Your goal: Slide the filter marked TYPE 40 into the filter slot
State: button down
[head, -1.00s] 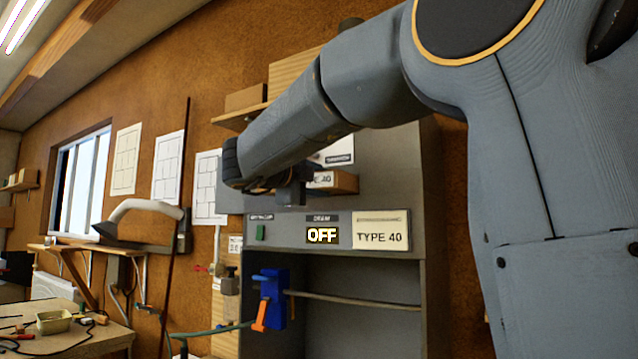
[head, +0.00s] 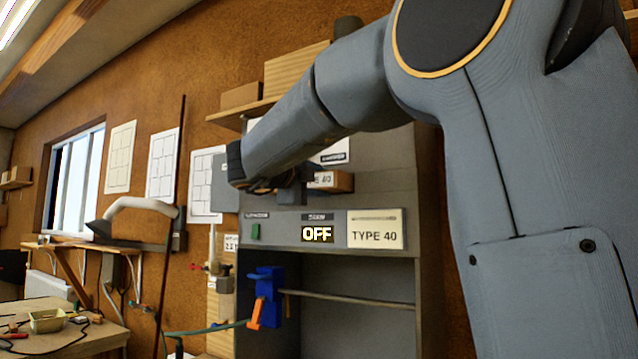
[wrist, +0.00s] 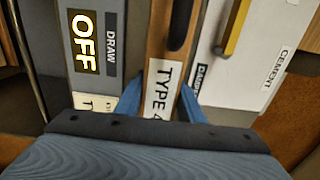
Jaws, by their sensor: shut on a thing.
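A wooden-edged filter (head: 343,182) with a white label, partly covered, of which "E 40" reads, sits in front of the upper part of the grey cabinet (head: 385,160). In the wrist view the filter (wrist: 160,45) has a label reading "TYPE 4" and a dark oval on its edge. My gripper (wrist: 160,105) is shut on it, a blue finger on either side. In the head view my gripper (head: 290,192) is mostly hidden by my arm, left of the filter label. The slot opening cannot be made out.
The cabinet front carries a "DRAW" display reading OFF (head: 317,234) and a TYPE 40 card (head: 375,230). Below is an open bay with a blue clamp (head: 267,290) and a rod.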

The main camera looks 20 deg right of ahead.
jog(key=shift+x, duration=1.1)
jog(key=c, duration=1.1)
grip_release()
jog(key=b+v, duration=0.2)
jog(key=v, duration=0.5)
jog(key=shift+s+a+b, duration=0.25)
jog(key=shift+a+b, duration=0.05)
